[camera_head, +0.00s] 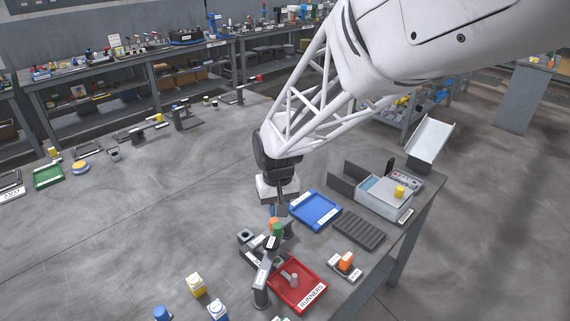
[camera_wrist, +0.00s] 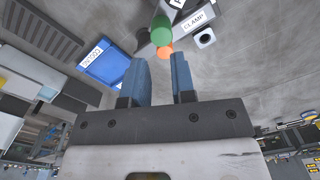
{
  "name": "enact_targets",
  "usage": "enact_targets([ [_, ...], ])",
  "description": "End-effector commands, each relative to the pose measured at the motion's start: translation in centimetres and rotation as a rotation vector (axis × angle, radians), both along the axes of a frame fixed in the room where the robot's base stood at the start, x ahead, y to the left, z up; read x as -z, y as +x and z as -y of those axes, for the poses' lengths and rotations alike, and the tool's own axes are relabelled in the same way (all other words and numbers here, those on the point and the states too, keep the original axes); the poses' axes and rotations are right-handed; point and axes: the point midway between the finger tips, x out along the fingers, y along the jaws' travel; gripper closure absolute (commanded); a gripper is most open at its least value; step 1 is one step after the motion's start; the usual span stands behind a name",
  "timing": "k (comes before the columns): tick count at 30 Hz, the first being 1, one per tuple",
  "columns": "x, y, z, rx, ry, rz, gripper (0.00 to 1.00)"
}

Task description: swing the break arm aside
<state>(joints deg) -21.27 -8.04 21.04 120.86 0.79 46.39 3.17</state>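In the head view, a small fixture stands at the table's near right. A grey arm with a white label (camera_head: 263,273), which I take for the break arm, slopes up from a short dark post (camera_head: 260,298); its label is too small to read. A green knob (camera_head: 278,229) and an orange knob (camera_head: 273,222) sit at its upper end. My gripper (camera_head: 279,209) points down just above these knobs. In the wrist view, my gripper (camera_wrist: 160,62) is open with nothing between its blue-grey fingers. The orange knob (camera_wrist: 164,49) and green knob (camera_wrist: 161,31) lie just beyond the fingertips.
A CLAMP label (camera_wrist: 195,22) lies close by. Yellow (camera_head: 195,284) and blue bottles stand in front. The table's left middle is clear.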

Motion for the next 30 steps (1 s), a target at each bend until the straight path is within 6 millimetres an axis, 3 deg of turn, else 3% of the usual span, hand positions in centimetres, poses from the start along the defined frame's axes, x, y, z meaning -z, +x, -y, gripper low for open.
enact_targets([
  [1,0.1,0.0,0.3,0.022,0.005,-0.006,0.83],
  [5,0.3,-0.2,1.3,0.122,0.03,-0.038,1.0],
  [18,1.0,-1.4,6.9,0.781,0.21,-0.26,1.0],
  [30,0.4,-1.5,11.5,1.399,0.407,-0.524,1.0],
])
